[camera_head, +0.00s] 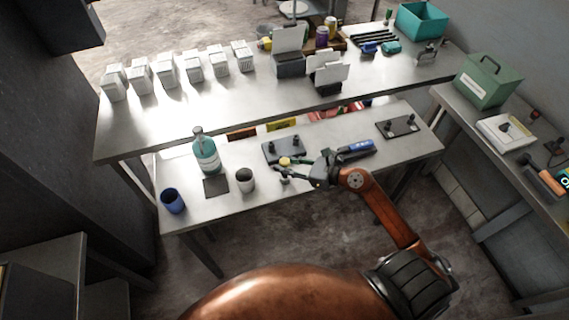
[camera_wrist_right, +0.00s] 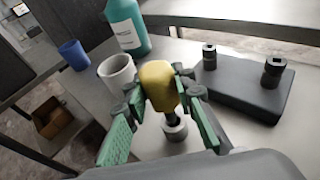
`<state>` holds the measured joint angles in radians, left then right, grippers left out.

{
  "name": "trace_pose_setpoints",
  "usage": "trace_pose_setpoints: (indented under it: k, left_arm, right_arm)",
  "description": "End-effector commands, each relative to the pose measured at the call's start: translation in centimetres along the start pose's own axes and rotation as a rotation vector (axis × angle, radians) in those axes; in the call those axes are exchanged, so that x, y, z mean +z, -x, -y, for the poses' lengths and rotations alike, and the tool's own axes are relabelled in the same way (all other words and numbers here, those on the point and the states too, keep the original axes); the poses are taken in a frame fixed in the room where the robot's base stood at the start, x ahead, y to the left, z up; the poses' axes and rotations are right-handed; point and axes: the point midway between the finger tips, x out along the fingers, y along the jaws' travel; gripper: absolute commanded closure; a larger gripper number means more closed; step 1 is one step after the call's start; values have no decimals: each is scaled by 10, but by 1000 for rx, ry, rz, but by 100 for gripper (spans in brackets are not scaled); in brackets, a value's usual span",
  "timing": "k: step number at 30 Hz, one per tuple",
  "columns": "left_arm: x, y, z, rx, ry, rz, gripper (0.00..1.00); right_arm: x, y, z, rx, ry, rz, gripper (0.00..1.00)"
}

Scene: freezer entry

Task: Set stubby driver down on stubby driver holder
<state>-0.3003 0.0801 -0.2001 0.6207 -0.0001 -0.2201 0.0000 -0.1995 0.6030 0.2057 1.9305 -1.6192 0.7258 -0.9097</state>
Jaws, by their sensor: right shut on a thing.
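The stubby driver has a yellow handle (camera_wrist_right: 158,86) and a short dark shaft. My right gripper (camera_wrist_right: 158,101) is shut on it, with green finger pads on either side, and holds it nearly upright, tip down. The yellow handle also shows in the head view (camera_head: 285,161), at the gripper's tips. A small grey round piece (camera_wrist_right: 175,129), seemingly the stubby driver holder, stands on the bench right below the shaft. It also shows in the head view (camera_head: 284,180). I cannot tell whether the tip is inside it or just above. My left gripper is not in view.
A dark block with two black posts (camera_wrist_right: 240,87) lies close by. A white cup (camera_head: 245,186), a teal bottle (camera_head: 207,160) and a blue cup (camera_head: 172,205) stand to the left. A blue-handled tool (camera_head: 356,147) and a dark plate (camera_head: 410,128) lie to the right.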

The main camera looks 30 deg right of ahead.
Motion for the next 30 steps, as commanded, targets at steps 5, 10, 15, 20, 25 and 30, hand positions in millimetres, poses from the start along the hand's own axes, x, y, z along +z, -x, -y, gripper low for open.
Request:
trace_pose_setpoints:
  k: [5, 10, 15, 20, 25, 30]
  left_arm:
    - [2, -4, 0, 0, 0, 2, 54]
    - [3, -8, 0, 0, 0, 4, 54]
    - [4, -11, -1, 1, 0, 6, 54]
    - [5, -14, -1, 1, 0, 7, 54]
    - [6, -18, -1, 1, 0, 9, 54]
    - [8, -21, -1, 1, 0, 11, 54]
  right_arm:
    - [-5, -2, 0, 0, 0, 0, 100]
    - [-9, -3, 0, 0, 0, 0, 100]
    - [-13, -4, 0, 0, 1, 0, 100]
    - [-16, -5, 0, 0, 1, 0, 100]
    - [-20, -6, 0, 0, 1, 0, 100]
    - [-24, -7, 0, 0, 1, -1, 100]
